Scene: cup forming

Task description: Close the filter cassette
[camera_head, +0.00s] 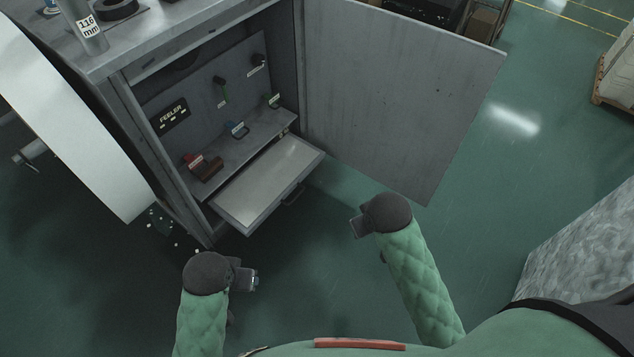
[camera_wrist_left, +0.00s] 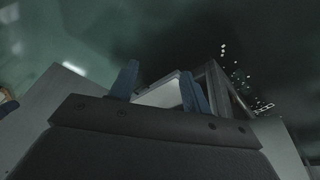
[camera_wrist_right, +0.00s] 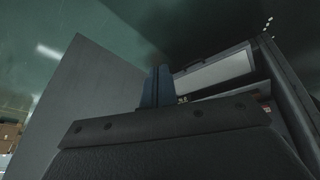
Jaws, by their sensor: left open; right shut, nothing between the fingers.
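A shallow grey drawer (camera_head: 268,178) with a pale flat top and a bar handle (camera_head: 294,195) stands pulled out of the open grey cabinet (camera_head: 120,100). I cannot tell for certain that it is the filter cassette. The drawer also shows in the left wrist view (camera_wrist_left: 160,95) and in the right wrist view (camera_wrist_right: 215,70). My left gripper (camera_head: 250,280) is open and empty, in front of the drawer and apart from it. My right gripper (camera_head: 358,228) is shut and empty, to the right of the drawer's handle and apart from it.
The cabinet door (camera_head: 400,90) stands wide open on the right. A shelf (camera_head: 235,150) above the drawer holds a red-brown block (camera_head: 206,170) and small labelled tools. A large pale roll (camera_head: 65,130) stands at the left. The green floor before the drawer is clear.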

